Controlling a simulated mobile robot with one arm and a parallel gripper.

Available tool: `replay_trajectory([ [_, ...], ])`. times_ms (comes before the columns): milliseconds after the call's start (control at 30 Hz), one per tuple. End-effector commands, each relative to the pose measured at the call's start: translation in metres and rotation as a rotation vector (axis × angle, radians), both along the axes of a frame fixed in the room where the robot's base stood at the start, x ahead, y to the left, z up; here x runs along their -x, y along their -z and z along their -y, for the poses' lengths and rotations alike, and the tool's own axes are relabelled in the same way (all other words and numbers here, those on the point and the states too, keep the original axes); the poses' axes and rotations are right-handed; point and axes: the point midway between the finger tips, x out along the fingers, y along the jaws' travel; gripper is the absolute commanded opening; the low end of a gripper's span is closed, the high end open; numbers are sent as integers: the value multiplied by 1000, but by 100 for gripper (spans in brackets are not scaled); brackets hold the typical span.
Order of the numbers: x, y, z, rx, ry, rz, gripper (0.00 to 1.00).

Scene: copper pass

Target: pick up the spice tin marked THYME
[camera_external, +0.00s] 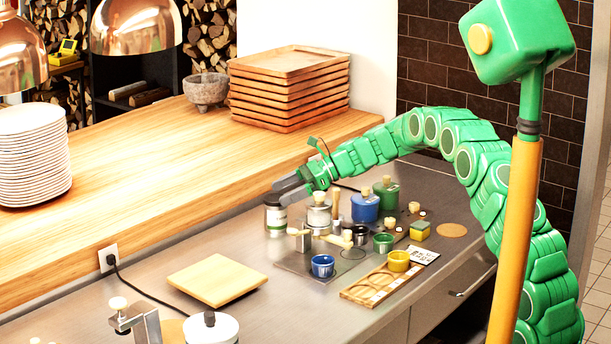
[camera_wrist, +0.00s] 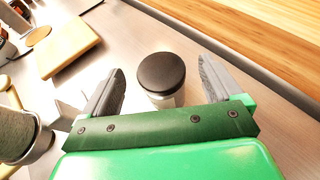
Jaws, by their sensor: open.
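A small jar-like tin with a dark round lid and a pale label with a green band (camera_external: 275,218) stands upright on the steel counter. I cannot read its label, so I cannot tell if it says THYME. In the wrist view its dark lid (camera_wrist: 162,72) lies between my two grey fingers, with a gap on both sides. My gripper (camera_external: 283,190) is open and empty, its fingers at about the height of the lid. It also shows in the wrist view (camera_wrist: 160,85). The tin's lower body is mostly hidden in the wrist view.
A metal canister with a pale lid (camera_external: 319,217) stands close right of the tin. Blue (camera_external: 365,208) and green (camera_external: 386,195) canisters, small cups and a wooden tray (camera_external: 362,291) are further right. A wooden board (camera_external: 217,280) lies in front. The raised wooden ledge (camera_external: 180,165) runs behind.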

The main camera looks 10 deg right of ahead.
Motion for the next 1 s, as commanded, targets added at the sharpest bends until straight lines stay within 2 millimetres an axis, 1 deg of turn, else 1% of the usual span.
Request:
replay_trajectory([
  [33,0,7,0,0,0,-2,93],
  [100,0,13,0,-1,0,0,93],
  [333,1,20,-3,-1,-1,2,93],
  [467,3,24,-12,0,-3,1,93],
  [600,6,32,-30,0,-4,0,93],
  [733,7,38,-43,1,-2,-1,93],
  [833,7,39,-46,0,0,0,93],
  [1000,7,39,-46,0,0,0,93],
])
